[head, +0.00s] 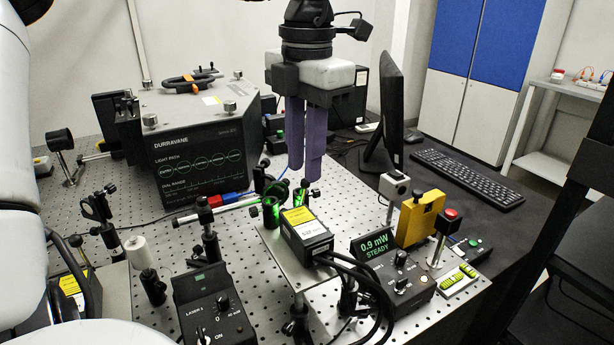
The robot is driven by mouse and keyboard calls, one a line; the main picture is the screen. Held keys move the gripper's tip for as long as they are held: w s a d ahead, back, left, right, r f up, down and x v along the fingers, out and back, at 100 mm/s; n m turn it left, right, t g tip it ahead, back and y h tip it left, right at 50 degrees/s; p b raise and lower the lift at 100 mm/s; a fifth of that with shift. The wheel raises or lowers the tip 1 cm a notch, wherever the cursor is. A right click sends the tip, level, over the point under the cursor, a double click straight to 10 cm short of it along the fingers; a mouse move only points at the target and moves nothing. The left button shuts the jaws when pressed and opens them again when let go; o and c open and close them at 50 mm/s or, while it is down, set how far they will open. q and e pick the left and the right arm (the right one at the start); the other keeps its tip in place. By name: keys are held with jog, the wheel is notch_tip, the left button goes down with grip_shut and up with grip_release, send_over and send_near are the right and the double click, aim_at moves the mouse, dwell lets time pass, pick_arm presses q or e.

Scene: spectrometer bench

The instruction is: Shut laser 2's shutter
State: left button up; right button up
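A black laser head with a yellow warning label (304,226) sits on a raised metal plate at the bench's middle, with black cables at its near end. Green light shows on two small posts (271,212) just behind it. The label is too small to read, and I cannot tell its shutter part clearly. A black laser controller (212,308) with a knob and a lit green display stands at the front. My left gripper (305,181) hangs, fingers down, above and behind the laser head, apart from it. Its purple fingers are together with nothing seen between them. My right gripper is not in view.
A power meter (378,246) reads 0.9 mW, steady. Beside it stand a yellow block (420,218) and a red-topped post (447,226). The big black spectrometer box (196,150) is at the back left. A monitor (391,105) and keyboard (465,176) are at the right.

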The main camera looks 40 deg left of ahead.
pick_arm(q)
jog(key=shift+f, duration=2)
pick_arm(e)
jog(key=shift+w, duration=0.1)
pick_arm(q)
grip_shut()
jog(key=b, duration=0.1)
jog(key=t+b, duration=0.1)
jog(key=b, duration=0.1)
jog(key=shift+s+a+f, duration=0.15)
jog(key=shift+s+f, duration=0.05)
jog(key=shift+s, duration=0.05)
jog(key=shift+s+t+b, duration=0.15)
jog(key=shift+t+b, duration=0.25)
jog(key=shift+b, duration=0.15)
jog(key=shift+s+a+r+t+h+b, duration=0.1)
jog(key=shift+s+r+t+h+b, duration=0.1)
jog(key=shift+t+h+b, duration=0.15)
jog(key=shift+r, duration=0.1)
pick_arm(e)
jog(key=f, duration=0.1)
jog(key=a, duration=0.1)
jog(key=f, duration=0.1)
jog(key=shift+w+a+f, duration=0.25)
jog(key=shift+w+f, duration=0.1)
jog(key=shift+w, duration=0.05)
